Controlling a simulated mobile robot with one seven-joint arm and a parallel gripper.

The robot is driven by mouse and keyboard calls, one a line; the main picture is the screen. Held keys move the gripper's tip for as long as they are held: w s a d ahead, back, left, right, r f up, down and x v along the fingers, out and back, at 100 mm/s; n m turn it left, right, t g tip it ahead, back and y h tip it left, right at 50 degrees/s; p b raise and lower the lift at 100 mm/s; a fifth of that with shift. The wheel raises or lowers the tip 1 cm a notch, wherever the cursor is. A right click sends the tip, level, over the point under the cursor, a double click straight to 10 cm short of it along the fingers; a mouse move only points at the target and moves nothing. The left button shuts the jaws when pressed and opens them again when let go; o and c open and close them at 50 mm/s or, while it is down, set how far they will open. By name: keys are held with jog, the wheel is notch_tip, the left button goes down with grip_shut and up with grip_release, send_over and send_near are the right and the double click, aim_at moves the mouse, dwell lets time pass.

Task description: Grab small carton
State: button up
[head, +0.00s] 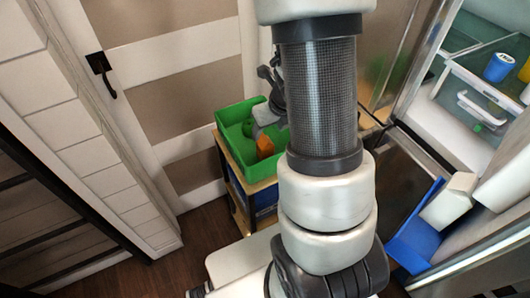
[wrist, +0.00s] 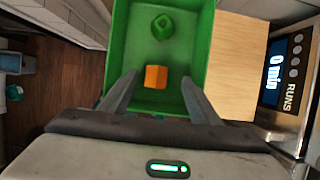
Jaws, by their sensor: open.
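A small orange box-shaped carton (wrist: 155,77) lies in a green tray (wrist: 194,30). In the head view the carton (head: 264,146) is in the tray (head: 230,113), left of my arm. My gripper (wrist: 158,80) is open above the tray. Its two fingers are on either side of the carton in the wrist view, apart from it, with nothing held. How far above it the fingertips are I cannot tell. In the head view my arm partly hides the gripper and the tray's right side. A white carton-like box (head: 449,201) stands by the open fridge at the right.
A green pepper-like item (wrist: 163,26) lies in the tray. The tray sits on a wooden-topped stand (wrist: 236,65), next to an appliance with a display (wrist: 283,70). A blue bin (head: 414,235) is at the right. A door (head: 165,75) is behind.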

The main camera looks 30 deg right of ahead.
aim_at(265, 136)
jog(key=x, duration=0.1)
jog(key=b+x, duration=0.2)
jog(key=x, duration=0.1)
jog(key=shift+s+a+f, duration=0.15)
jog(key=shift+s+a, duration=0.1)
jog(key=shift+s, duration=0.05)
jog(key=shift+w+f+b, duration=0.3)
jog(key=shift+f+b, duration=0.15)
jog(key=shift+b, duration=0.05)
jog(key=shift+c, duration=0.4)
grip_shut()
